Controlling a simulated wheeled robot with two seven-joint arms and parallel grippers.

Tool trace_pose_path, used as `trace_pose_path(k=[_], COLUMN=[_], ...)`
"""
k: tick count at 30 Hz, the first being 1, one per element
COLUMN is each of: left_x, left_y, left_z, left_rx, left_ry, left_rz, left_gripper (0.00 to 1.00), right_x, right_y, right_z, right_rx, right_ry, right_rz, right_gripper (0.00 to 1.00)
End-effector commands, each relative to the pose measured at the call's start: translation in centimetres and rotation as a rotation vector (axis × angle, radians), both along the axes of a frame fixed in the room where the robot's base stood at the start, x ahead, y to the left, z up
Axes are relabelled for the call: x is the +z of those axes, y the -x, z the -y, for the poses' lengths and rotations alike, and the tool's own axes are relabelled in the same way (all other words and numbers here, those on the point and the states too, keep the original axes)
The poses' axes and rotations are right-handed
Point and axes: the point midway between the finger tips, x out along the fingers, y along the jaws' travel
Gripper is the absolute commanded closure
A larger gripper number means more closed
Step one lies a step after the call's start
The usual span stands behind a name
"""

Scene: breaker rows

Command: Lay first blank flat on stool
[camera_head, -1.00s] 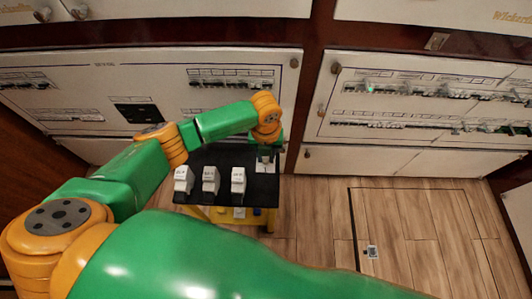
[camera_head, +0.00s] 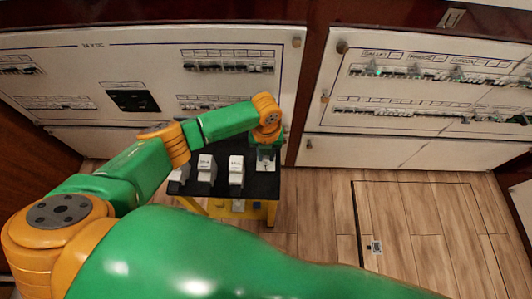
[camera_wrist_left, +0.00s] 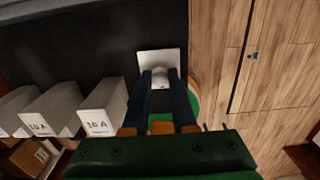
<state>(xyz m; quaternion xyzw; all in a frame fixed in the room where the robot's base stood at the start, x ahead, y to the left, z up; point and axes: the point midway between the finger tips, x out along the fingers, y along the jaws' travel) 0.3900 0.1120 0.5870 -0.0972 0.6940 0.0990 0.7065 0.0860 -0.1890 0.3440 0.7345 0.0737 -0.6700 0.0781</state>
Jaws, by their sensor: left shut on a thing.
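The stool has a black top (camera_head: 262,187) and yellow legs; its dark top also shows in the left wrist view (camera_wrist_left: 90,40). My left gripper (camera_head: 266,157) is over the right end of the top, pointing down. In the left wrist view its two fingers (camera_wrist_left: 165,82) are shut on a white blank (camera_wrist_left: 157,58), a square plate with a raised middle. The blank looks about level and close to the top; I cannot tell whether it touches. The fingers hide part of it. My right gripper is in neither current view.
White breaker blocks stand in a row to the left of the gripper, the nearest marked 10 A (camera_wrist_left: 100,122). Smaller items sit on a lower shelf (camera_head: 238,206). Breaker panels (camera_head: 215,70) rise behind the stool. Wooden floor (camera_head: 315,205) is clear to the right.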

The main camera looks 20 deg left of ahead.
Motion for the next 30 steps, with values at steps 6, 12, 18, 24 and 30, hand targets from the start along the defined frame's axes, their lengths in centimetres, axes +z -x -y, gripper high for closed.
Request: trace_pose_path(k=[6,12,18,24,30], left_x=[-0.6,-1.0,-1.0,-1.0,0.3], left_y=[0.0,0.0,0.0,0.0,0.0], left_z=[0.0,0.0,0.0,0.0,0.0], left_rx=[0.0,0.0,0.0,0.0,0.0], left_ry=[0.0,0.0,0.0,0.0,0.001], left_rz=[0.0,0.0,0.0,0.0,0.002], left_gripper=[1.0,1.0,0.48,0.4,0.4], right_x=[-0.4,-0.7,-0.8,-0.8,-0.2], right_y=[0.0,0.0,0.0,0.0,0.0], right_z=[0.0,0.0,-0.1,-0.1,0.0], right_rx=[0.0,0.0,0.0,0.0,0.0], right_ry=[-0.001,-0.001,-0.001,-0.001,-0.001], right_rz=[0.0,0.0,0.0,0.0,0.0], right_gripper=[0.07,0.07,0.07,0.07,0.07])
